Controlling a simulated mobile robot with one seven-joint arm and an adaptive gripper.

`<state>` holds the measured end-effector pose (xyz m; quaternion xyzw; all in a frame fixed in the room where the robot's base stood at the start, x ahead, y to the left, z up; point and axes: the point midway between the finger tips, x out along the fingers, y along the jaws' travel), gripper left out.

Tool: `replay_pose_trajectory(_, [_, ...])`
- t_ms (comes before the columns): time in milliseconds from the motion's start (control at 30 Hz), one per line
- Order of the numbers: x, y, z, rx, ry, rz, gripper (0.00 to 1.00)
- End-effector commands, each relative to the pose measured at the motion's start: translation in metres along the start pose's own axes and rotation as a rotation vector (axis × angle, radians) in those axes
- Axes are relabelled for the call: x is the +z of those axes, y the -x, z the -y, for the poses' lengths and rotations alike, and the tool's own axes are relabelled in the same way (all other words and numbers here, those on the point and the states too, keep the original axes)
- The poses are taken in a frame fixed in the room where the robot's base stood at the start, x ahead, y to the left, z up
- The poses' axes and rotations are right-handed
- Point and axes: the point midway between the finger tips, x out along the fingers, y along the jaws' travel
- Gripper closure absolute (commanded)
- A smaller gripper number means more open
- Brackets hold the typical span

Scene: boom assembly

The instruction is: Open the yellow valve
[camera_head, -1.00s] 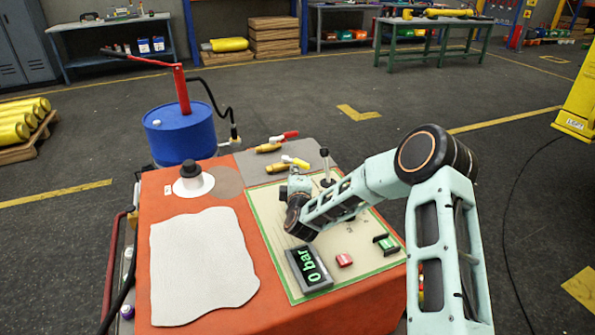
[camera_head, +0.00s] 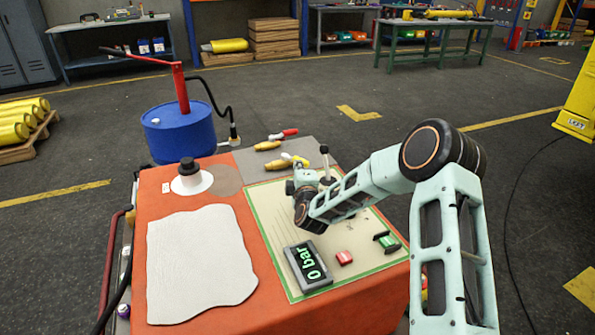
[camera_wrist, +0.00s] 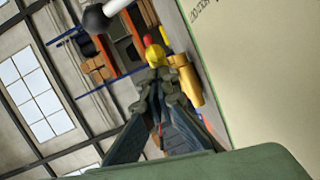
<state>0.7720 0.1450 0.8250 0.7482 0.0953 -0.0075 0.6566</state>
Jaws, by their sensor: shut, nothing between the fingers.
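The yellow valve has a brass body (camera_head: 275,166) and a yellow-and-white handle (camera_head: 292,159), at the far end of the worktop. In the wrist view its brass body (camera_wrist: 189,86) and yellow handle (camera_wrist: 155,54) lie just beyond the fingertips. My gripper (camera_head: 296,181) points away from the camera, on the near side of the valve. In the wrist view my gripper (camera_wrist: 160,78) has its fingers together and holds nothing. The fingertips overlap the valve in the picture; I cannot tell whether they touch it.
A red-handled valve (camera_head: 283,134) lies beyond the yellow one. A black-knobbed lever (camera_head: 325,160) stands right of my gripper. The pressure display (camera_head: 308,266) reads 0 bar. A blue drum (camera_head: 180,132) stands behind the orange worktop (camera_head: 270,265). A white mat (camera_head: 200,262) lies left.

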Motion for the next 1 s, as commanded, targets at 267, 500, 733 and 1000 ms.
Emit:
replay_pose_trajectory(267, [0.0016,-0.0005,0.0010,-0.002,0.005,-0.019,1.00])
replay_pose_trajectory(500, [0.0023,-0.0009,0.0013,-0.005,0.008,-0.041,1.00])
replay_pose_trajectory(733, [0.0051,-0.0022,0.0027,-0.011,0.015,-0.084,1.00])
replay_pose_trajectory(1000, [0.0086,-0.0055,0.0022,-0.010,0.015,-0.086,1.00])
